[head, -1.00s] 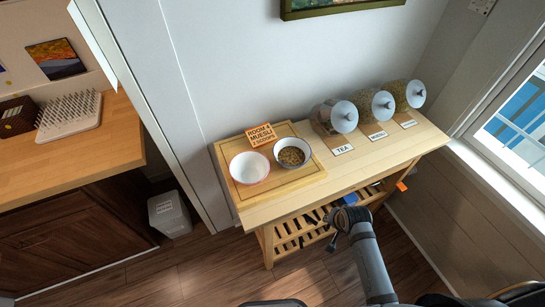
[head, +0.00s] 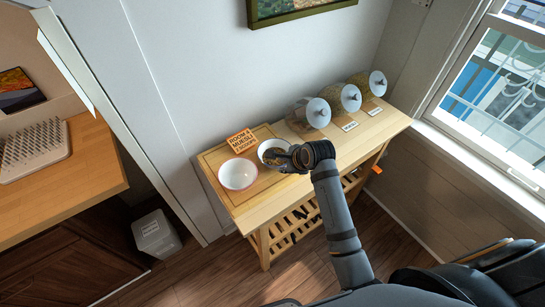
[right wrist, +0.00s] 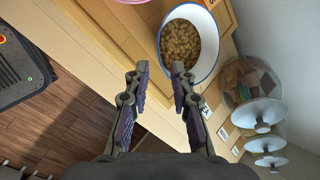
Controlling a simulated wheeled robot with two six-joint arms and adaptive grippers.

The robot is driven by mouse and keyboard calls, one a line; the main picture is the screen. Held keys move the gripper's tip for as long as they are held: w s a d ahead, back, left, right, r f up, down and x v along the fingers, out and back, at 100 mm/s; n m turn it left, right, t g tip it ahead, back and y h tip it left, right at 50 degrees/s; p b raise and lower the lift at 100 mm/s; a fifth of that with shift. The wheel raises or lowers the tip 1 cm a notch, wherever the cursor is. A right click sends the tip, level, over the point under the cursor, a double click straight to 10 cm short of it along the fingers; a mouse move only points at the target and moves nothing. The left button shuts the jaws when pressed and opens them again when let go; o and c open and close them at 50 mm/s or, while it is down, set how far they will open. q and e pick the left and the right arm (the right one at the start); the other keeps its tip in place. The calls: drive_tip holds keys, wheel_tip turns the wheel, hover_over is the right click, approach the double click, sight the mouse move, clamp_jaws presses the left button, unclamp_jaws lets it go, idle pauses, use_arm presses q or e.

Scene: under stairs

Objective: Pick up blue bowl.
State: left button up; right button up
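The blue bowl, a white bowl with a blue rim (head: 264,147), stands on the wooden board on the side table and holds brown muesli. In the head view my right gripper partly hides it. The right wrist view shows the bowl (right wrist: 207,32) just beyond the fingertips, with its muesli visible. My right gripper (head: 283,157) is at the bowl's near right side in the head view. In the wrist view its two fingers (right wrist: 159,70) are apart with nothing between them. My left gripper is not in view.
A white bowl with a red rim (head: 238,174) stands close left of the blue bowl. An orange sign (head: 241,141) is behind. Lidded glass jars (head: 317,112) stand to the right on the table (head: 345,150). A window (head: 500,100) is at the right.

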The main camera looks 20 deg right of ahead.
sight(275, 166)
drive_tip(key=p+x, duration=0.1)
drive_tip(key=x, duration=0.3)
drive_tip(key=shift+w+d+f, duration=0.1)
drive_tip(key=shift+w+f, duration=0.15)
drive_tip(key=shift+f, duration=0.1)
drive_tip(key=shift+w+f, duration=0.15)
drive_tip(key=shift+f, duration=0.05)
drive_tip(key=shift+w+a+f+p, duration=0.15)
drive_tip(key=shift+a+f+p, duration=0.05)
drive_tip(key=shift+a+p, duration=0.2)
drive_tip(key=p+x, duration=0.1)
drive_tip(key=x, duration=0.2)
drive_tip(key=shift+w+f, duration=0.2)
drive_tip(key=shift+f, duration=0.05)
drive_tip(key=shift+w+a+f, duration=0.15)
drive_tip(key=shift+w+f, duration=0.1)
drive_tip(key=shift+f, duration=0.15)
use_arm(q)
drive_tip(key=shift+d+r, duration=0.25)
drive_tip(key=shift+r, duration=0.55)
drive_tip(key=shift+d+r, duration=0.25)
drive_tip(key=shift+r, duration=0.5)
use_arm(e)
drive_tip(key=shift+s, duration=0.15)
clamp_jaws()
